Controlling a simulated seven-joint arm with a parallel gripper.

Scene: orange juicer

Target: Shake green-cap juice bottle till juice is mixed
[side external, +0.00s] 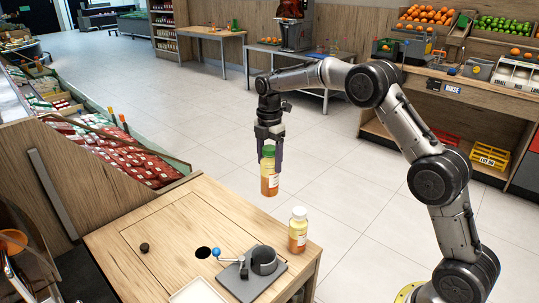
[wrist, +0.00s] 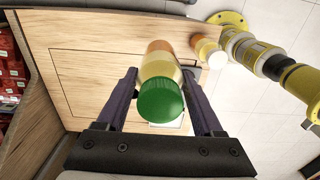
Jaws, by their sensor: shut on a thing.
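The green-cap juice bottle (side external: 270,175) hangs upright in my gripper (side external: 270,158), above and beyond the back right edge of the wooden table. Its juice is orange below, with a label on the side. My gripper is shut on the bottle near its green cap. In the wrist view the green cap (wrist: 161,99) faces the camera between the two fingers, and the bottle's body (wrist: 158,62) extends away behind it, paler near the cap and darker orange at the far end.
A white-cap juice bottle (side external: 298,230) stands at the table's right corner. The wooden table (side external: 165,235) has a round hole (side external: 202,253) and a small dark knob (side external: 144,247). Open floor lies behind.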

